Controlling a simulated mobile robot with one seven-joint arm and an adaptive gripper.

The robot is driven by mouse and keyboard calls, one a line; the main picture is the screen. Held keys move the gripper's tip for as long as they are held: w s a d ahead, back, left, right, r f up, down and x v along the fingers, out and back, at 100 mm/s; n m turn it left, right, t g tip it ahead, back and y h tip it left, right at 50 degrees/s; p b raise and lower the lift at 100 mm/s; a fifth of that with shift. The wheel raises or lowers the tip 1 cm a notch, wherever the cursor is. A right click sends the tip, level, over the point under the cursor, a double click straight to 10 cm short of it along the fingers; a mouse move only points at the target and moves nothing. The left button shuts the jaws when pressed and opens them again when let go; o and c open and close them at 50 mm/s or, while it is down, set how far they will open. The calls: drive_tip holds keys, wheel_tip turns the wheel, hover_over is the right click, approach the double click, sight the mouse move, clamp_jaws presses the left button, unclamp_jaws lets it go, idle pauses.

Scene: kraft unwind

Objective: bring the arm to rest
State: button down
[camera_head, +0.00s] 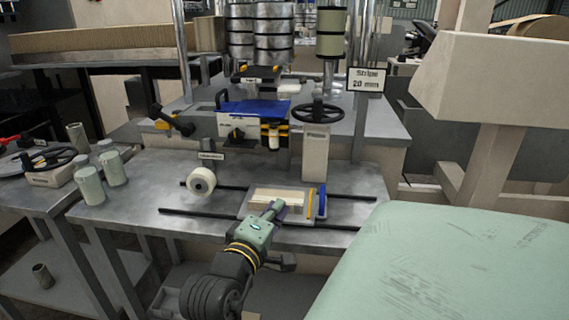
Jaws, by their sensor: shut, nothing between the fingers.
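My arm reaches up from the bottom of the head view, with a dark wrist, yellow rings and a pale green end. My gripper (277,205) is at its far end, low over the near part of a flat tray (247,207). Its fingers look small and close together, with nothing seen between them. The tray holds a pale wooden-looking block (285,196) and has a blue and yellow right edge. I cannot tell whether the gripper touches the tray or is just above it.
Two dark rails (172,211) run along the metal table (130,215). A white roll (201,182), a handwheel (318,112) and a sign (366,80) stand beyond. Green cylinders (90,185) stand at left. A large pale green surface (440,265) fills the lower right.

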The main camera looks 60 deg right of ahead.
drive_tip(key=shift+s+a, duration=0.1)
drive_tip(key=shift+a, duration=0.3)
